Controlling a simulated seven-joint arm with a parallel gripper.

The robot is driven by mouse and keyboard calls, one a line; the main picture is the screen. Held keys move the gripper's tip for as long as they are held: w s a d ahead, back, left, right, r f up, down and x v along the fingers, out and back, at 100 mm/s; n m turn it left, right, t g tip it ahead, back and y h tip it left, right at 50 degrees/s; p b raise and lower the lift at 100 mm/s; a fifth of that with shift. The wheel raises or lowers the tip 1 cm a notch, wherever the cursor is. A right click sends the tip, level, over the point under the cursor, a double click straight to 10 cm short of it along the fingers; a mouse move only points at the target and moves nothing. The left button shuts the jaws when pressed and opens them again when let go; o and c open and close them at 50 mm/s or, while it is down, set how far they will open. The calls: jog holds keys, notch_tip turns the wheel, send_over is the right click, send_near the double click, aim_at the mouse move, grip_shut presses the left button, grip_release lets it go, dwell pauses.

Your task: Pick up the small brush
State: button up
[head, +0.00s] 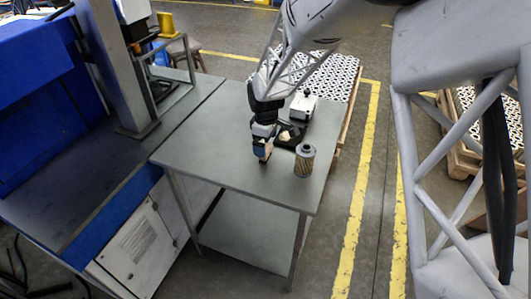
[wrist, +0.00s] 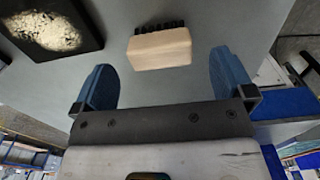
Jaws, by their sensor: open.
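The small brush (wrist: 160,48) has a pale wooden block and a row of short black bristles. In the wrist view it lies on the grey table top, ahead of and between the two blue fingers. My gripper (wrist: 162,72) is open, with clear space on both sides of the brush and nothing held. In the head view my gripper (head: 264,152) is low over the middle of the table and mostly hides the brush; a small tan patch shows at the fingers.
A dark tray (wrist: 88,12) with cream-coloured material lies beside the brush. In the head view, a cylindrical filter cartridge (head: 304,160) stands right of my gripper and a white box (head: 303,104) is behind. The table's (head: 240,184) front left area is clear.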

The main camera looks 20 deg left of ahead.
jog(key=shift+f, duration=0.2)
jog(key=shift+f, duration=2.5)
jog(key=c, duration=1)
jog(key=shift+r, duration=0.2)
